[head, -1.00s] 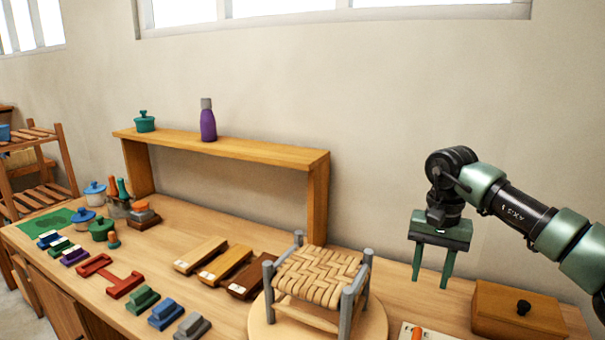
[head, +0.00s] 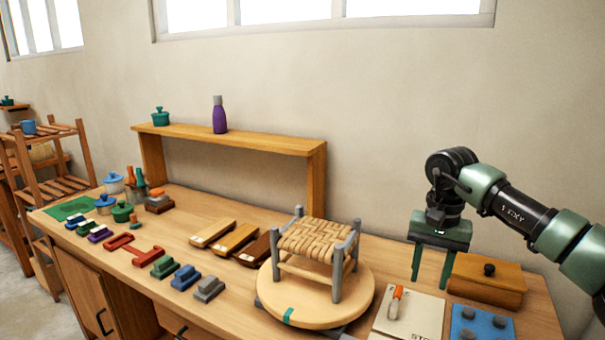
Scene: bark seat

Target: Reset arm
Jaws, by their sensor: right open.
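My right gripper (head: 432,264) hangs at the right of the head view, pointing down with its two green fingers apart and nothing between them. It appears in front of the left end of a wooden box; whether it touches anything cannot be told, but it looks clear of the table. A small stool with a woven bark seat (head: 318,240) and grey posts stands upright on a round wooden turntable (head: 300,311), left of the gripper. My left gripper is not in view.
The lidded wooden box (head: 487,280), a board with an orange-handled tool (head: 395,303) and a blue tray (head: 482,325) lie at the right. Several coloured blocks (head: 163,266) and wooden planks (head: 233,241) lie left of the stool. A raised shelf (head: 235,140) holds a purple bottle (head: 220,115).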

